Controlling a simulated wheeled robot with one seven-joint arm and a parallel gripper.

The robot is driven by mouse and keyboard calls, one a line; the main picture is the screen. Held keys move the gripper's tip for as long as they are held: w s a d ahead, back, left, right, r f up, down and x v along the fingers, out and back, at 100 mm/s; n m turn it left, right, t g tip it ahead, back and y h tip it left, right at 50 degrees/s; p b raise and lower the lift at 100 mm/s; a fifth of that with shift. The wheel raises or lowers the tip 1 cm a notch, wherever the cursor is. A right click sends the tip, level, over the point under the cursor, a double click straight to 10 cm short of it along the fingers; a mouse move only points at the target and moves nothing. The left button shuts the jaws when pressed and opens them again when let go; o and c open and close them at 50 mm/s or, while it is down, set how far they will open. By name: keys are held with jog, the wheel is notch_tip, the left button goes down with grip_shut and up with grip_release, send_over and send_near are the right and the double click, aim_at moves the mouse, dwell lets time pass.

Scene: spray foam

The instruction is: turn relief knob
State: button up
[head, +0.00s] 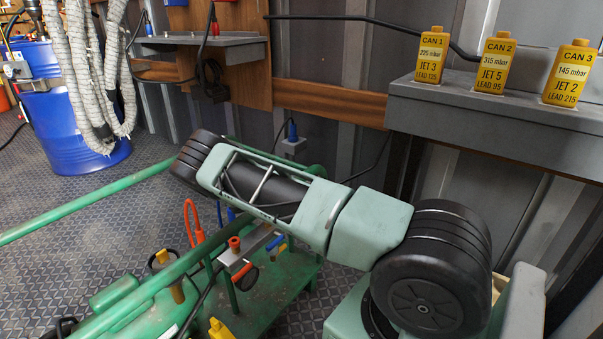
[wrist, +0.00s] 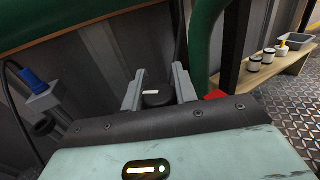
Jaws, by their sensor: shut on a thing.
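In the wrist view a round black knob (wrist: 158,98) with a short white mark on its face sits between the two grey fingers of my gripper (wrist: 159,92). My gripper is shut on this knob, with one finger at each side of it. The white mark lies roughly level across the picture. The knob's lower part is hidden behind my gripper's body. In the head view my own arm covers the gripper and the knob, so neither can be seen there.
Green pipes (wrist: 205,40) run close above and beside my gripper. A red part (wrist: 215,95) is just right of it, and a blue plug (wrist: 33,76) at left. In the head view, yellow cans (head: 495,62) stand on a grey shelf (head: 480,103); a blue drum (head: 75,140) stands far left.

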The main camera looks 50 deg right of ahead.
jog(key=n+t+p, duration=0.1)
jog(key=p, duration=0.1)
jog(key=n+t+p, duration=0.1)
jog(key=t+p, duration=0.1)
jog(key=n+t+h+p, duration=0.1)
jog(key=t, duration=0.1)
jog(key=shift+w+r+n+p, duration=0.25)
jog(key=shift+w+n+p, duration=0.05)
jog(key=shift+p, duration=0.1)
jog(key=t+p, duration=0.1)
jog(key=n+t+p, duration=0.1)
jog(key=shift+w+f+t, duration=0.15)
jog(key=shift+f+t, duration=0.05)
jog(key=shift+t, duration=0.1)
jog(key=shift+f+n, duration=0.1)
jog(key=shift+n, duration=0.2)
jog(key=o, duration=1)
jog(key=shift+c, duration=0.2)
jog(key=shift+f+b, duration=0.1)
jog(key=shift+b, duration=0.35)
